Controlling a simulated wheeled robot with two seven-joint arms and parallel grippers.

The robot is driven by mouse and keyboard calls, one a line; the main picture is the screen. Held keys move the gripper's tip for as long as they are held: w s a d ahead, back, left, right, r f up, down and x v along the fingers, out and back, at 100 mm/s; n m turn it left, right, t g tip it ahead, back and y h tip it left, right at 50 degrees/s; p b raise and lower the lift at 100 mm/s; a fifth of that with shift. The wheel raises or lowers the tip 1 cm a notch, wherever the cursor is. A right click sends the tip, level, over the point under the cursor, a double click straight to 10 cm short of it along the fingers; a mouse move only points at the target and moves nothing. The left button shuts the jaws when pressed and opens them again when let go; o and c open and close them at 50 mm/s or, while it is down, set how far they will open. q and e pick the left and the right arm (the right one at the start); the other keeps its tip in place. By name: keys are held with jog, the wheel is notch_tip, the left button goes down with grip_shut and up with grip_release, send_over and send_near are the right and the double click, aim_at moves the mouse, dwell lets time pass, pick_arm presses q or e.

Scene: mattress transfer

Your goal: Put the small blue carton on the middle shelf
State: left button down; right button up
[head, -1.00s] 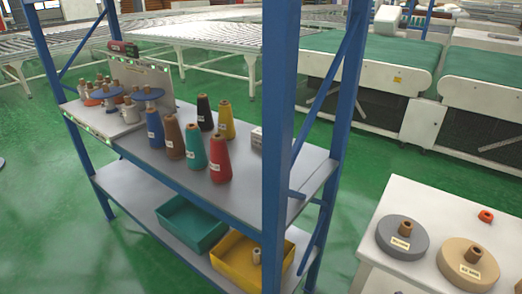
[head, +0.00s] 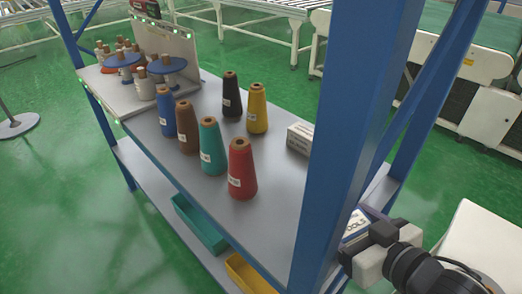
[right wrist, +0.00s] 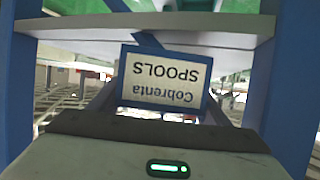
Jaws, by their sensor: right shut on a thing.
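The small blue carton (head: 355,223) has a white label, which reads "Cobrenta SPOOLS" upside down in the right wrist view (right wrist: 163,80). My right gripper (head: 364,236) is shut on it, just right of the shelving's near blue post in the head view. The post hides part of the carton. The grey middle shelf (head: 275,205) carries yarn cones and lies left of the post. In the right wrist view a shelf board's edge (right wrist: 70,32) crosses behind the top of the carton. My left gripper is in neither view.
The blue post (head: 355,110) stands between carton and shelf in the head view. The red cone (head: 241,170) is the nearest of several cones. The shelf's front right part is clear. Teal (head: 200,225) and yellow (head: 245,275) bins sit below.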

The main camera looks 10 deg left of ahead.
jog(key=w+a+r+n+g+y, duration=0.35)
jog(key=w+a+r, duration=0.25)
jog(key=a+r, duration=0.25)
send_over(289, 205)
jog(key=shift+t, duration=0.25)
notch_tip(289, 205, down, 6)
jog(key=shift+a+f+p, duration=0.1)
jog(key=shift+f+p, duration=0.1)
jog(key=shift+p, duration=0.2)
notch_tip(289, 205, down, 3)
jog(key=shift+f, duration=0.1)
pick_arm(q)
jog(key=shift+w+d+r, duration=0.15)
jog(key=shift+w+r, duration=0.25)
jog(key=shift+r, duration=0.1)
pick_arm(e)
jog(key=shift+f, duration=0.25)
jog(key=shift+f, duration=0.15)
jog(key=o, duration=1.2)
